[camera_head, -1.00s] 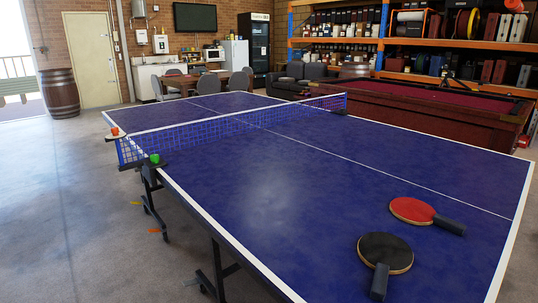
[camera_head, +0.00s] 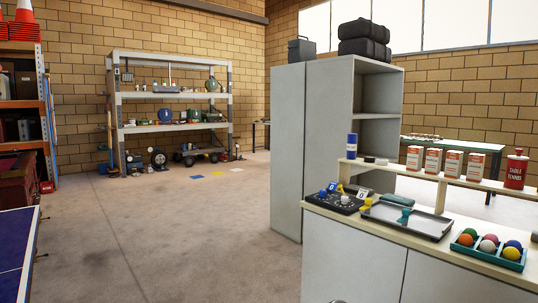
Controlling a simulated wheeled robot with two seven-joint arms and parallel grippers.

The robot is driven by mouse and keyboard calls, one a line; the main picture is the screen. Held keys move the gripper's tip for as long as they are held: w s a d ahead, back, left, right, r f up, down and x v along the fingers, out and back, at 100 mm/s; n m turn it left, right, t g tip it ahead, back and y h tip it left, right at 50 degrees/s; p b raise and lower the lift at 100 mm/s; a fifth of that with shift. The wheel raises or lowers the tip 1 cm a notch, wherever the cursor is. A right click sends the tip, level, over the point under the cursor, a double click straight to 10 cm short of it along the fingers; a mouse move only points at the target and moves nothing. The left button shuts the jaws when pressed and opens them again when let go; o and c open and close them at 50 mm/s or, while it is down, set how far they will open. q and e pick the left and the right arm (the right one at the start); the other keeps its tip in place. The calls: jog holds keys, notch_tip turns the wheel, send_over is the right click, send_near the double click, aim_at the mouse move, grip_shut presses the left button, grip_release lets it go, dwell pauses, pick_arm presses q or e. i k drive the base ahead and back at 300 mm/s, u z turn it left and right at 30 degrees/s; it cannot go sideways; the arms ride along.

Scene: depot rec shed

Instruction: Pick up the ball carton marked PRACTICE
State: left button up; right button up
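Several small orange-and-white cartons (camera_head: 453,164) stand upright in a row on a narrow raised wooden shelf (camera_head: 440,178) at the right. Their printed labels are too small to read, so I cannot tell which one is marked PRACTICE. The cartons stand a little apart from each other. A red tin (camera_head: 516,170) lettered TABLE TENNIS stands to the right of them.
Below the shelf, a counter (camera_head: 340,213) holds a grey tray (camera_head: 408,221), a black device (camera_head: 336,203) and a teal tray (camera_head: 488,251) of coloured balls. A tall grey cabinet (camera_head: 289,150) stands behind it. The concrete floor (camera_head: 170,240) at the left is open.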

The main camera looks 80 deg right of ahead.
aim_at(415, 156)
jog(key=u, duration=0.05)
jog(key=k, duration=0.55)
jog(key=z, duration=2.85)
jog(key=i, duration=1.6)
jog(key=z, duration=1)
